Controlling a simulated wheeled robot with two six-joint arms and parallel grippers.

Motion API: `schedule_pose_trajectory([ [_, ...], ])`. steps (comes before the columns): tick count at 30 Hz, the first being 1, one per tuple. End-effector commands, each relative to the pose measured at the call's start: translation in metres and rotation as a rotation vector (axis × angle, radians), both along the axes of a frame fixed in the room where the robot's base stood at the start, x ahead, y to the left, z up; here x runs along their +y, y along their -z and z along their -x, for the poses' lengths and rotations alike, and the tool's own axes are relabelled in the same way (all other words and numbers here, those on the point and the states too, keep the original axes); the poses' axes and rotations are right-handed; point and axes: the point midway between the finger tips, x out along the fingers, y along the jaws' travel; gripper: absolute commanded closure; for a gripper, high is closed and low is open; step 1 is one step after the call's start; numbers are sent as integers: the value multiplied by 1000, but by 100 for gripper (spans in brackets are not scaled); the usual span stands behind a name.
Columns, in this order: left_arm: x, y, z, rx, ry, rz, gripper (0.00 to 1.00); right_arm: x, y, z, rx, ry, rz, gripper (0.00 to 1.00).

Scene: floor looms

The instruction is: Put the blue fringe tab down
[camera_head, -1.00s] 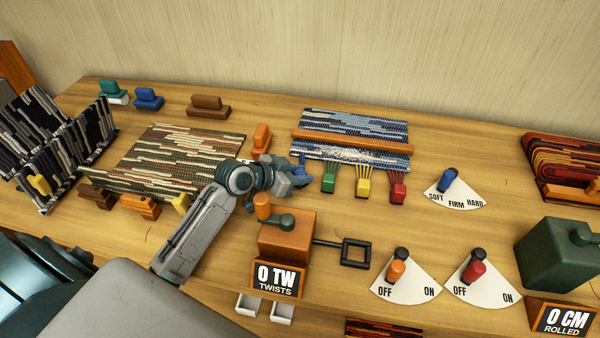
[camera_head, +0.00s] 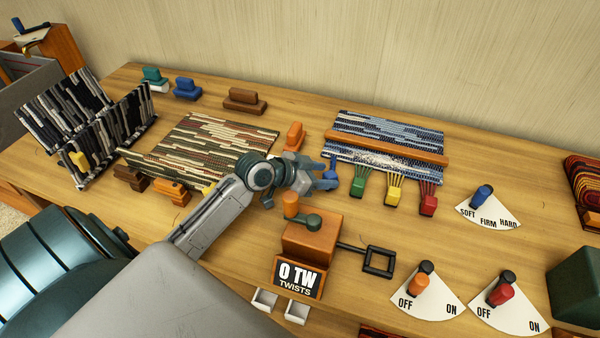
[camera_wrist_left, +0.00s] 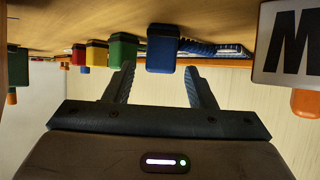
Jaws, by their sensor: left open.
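The blue fringe tab (camera_head: 332,170) is at the left end of the tab row, at the lower left corner of the blue-and-white rug (camera_head: 420,127). My left gripper (camera_head: 326,180) is at it and partly covers it in the head view. In the left wrist view, the blue tab (camera_wrist_left: 162,50) shows beyond and between the fingers of my open left gripper (camera_wrist_left: 164,78), with gaps at the sides. The green tab (camera_head: 358,188), yellow tab (camera_head: 393,198) and red tab (camera_head: 428,205) hang on strands to its right. My right gripper is not in view.
An orange twist box (camera_head: 310,240) with a crank handle stands just below my left gripper. A wooden bar (camera_head: 385,149) lies across the rug. A striped rug (camera_head: 215,145) lies to the left. Dials stand on the right, with bare tabletop between.

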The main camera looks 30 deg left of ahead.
Motion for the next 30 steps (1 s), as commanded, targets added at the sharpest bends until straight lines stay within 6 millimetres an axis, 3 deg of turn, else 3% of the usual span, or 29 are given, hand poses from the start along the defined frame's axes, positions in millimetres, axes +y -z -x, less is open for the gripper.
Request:
schedule_pose_trajectory([
  [9, 22, -21, 36, 1, 1, -8, 50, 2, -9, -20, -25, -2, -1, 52],
  [18, 36, -37, 60, 1, -1, -6, 50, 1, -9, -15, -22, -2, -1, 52],
  [30, 41, -44, 70, 0, 2, 1, 50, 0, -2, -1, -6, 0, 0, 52],
])
